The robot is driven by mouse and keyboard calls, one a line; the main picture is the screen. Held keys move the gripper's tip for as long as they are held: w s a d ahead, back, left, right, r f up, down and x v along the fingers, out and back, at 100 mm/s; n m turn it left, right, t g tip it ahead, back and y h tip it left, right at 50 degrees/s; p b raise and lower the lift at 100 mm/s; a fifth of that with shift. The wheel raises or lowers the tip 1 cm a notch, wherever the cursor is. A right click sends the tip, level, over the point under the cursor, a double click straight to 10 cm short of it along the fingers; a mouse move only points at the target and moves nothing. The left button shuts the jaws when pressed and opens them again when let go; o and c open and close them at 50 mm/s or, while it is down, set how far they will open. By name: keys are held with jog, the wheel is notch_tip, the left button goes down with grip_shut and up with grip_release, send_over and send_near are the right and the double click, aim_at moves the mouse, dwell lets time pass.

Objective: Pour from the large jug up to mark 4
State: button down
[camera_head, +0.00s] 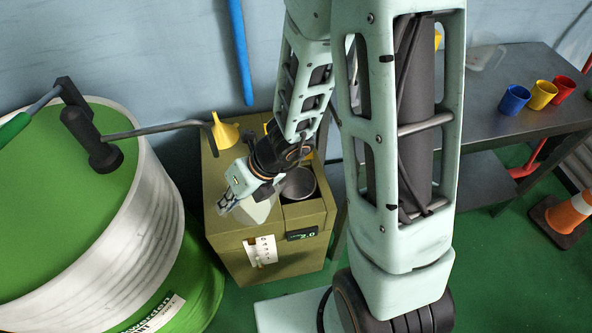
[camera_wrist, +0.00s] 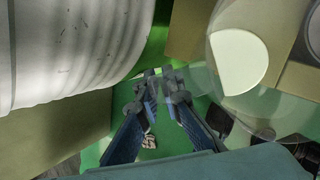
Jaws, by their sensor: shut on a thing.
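A clear jug (camera_wrist: 268,103) with pale liquid (camera_wrist: 238,62) fills the right of the wrist view. My gripper (camera_wrist: 163,85) is shut on the jug at its left side, apparently by the handle, which is hard to make out. In the head view my gripper (camera_head: 227,202) is over the front left of an olive cart, and the pale liquid (camera_head: 258,209) shows just below it. The jug's clear walls barely show there, so its tilt is hard to tell. A dark round pot (camera_head: 300,183) sits at the cart's right, partly behind my wrist.
The olive cart (camera_head: 228,251) carries a yellow funnel (camera_head: 225,134), a white marked card (camera_head: 262,251) and a small display (camera_head: 302,234). A large green-and-white drum (camera_head: 150,215) stands close at left. Blue (camera_head: 514,99), yellow (camera_head: 542,94) and red (camera_head: 562,89) cups stand on a dark table at right.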

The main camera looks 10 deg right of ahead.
jog(key=w+d+r+y+p, duration=0.1)
jog(key=d+r+g+y+p, duration=0.1)
jog(key=shift+w+d+m+y+p, duration=0.3)
jog(key=shift+w+m+y, duration=0.05)
jog(key=shift+m+y, duration=0.05)
jog(key=shift+w+d+f+g+y+b, duration=0.3)
jog(key=shift+d+f+g+y+b, duration=0.3)
jog(key=shift+y+b, duration=0.3)
jog(key=shift+w+d+r+m+p, duration=0.15)
jog(key=shift+r+m+p, duration=0.15)
jog(key=shift+r+p, duration=0.25)
jog(key=shift+w+d+r+y, duration=0.2)
jog(key=shift+d+y, duration=0.15)
jog(key=shift+y, duration=0.25)
jog(key=shift+w+d+r+g+y, duration=0.1)
jog(key=shift+w+d+g+y, duration=0.2)
jog(key=shift+d+g+y, duration=0.15)
jog(key=shift+w+d+r+m+y, duration=0.1)
jog(key=shift+w+d+m+y, duration=0.15)
jog(key=shift+d+m, duration=0.1)
jog(key=shift+d, duration=0.1)
jog(key=shift+w+d+g+y, duration=0.35)
jog(key=shift+w+d+y, duration=0.05)
jog(key=shift+d+y, duration=0.45)
